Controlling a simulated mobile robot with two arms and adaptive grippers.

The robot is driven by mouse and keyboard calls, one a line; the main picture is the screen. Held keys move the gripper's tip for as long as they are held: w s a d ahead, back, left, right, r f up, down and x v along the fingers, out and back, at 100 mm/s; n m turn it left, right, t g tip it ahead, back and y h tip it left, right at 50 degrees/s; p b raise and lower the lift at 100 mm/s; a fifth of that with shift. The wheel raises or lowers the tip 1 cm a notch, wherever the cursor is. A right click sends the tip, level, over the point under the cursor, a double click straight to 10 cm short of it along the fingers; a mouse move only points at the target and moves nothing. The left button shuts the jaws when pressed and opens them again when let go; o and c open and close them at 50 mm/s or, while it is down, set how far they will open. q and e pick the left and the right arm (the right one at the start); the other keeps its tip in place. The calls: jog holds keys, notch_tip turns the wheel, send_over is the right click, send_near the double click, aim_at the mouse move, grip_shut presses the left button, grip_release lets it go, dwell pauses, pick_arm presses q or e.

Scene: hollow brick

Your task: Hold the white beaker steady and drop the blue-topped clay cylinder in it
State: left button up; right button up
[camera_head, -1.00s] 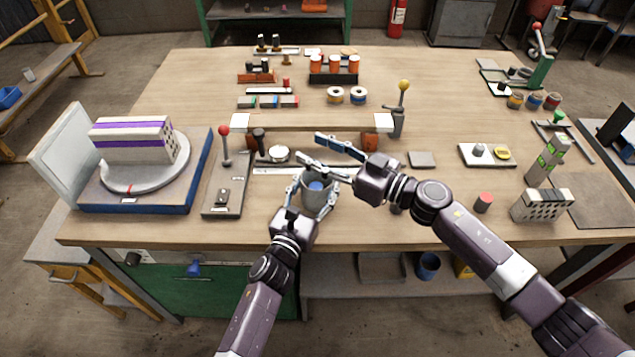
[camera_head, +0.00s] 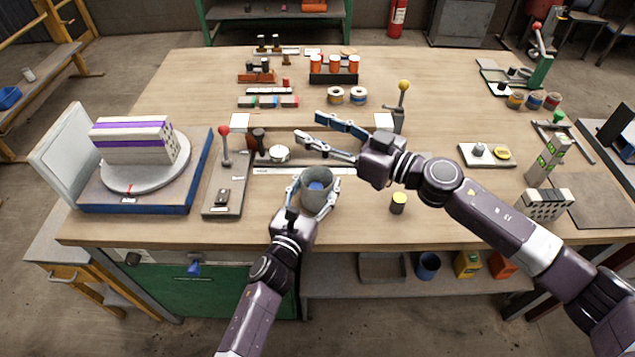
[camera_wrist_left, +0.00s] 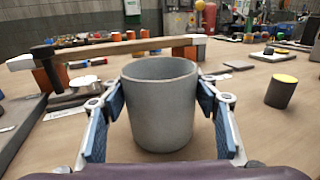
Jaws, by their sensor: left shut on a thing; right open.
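The beaker (camera_head: 318,199), pale grey in these views, stands upright near the table's front edge. My left gripper (camera_head: 312,190) is shut on it, with a finger on each side of its wall; the beaker also shows in the left wrist view (camera_wrist_left: 160,110). The blue-topped clay cylinder (camera_head: 316,186) shows as a blue top inside the beaker; its body is hidden by the wall. My right gripper (camera_head: 308,128) is open and empty, behind and above the beaker, with its fingers pointing left.
A yellow-topped cylinder (camera_head: 398,203) stands to the right of the beaker. A beam on orange supports (camera_wrist_left: 120,48) lies behind it. A lever board (camera_head: 225,195) and a turntable (camera_head: 145,172) are to the left. A perforated block (camera_head: 545,204) stands far right.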

pick_arm(q)
jog(key=o, duration=1.5)
jog(key=v, duration=1.2)
jog(key=shift+d, duration=0.1)
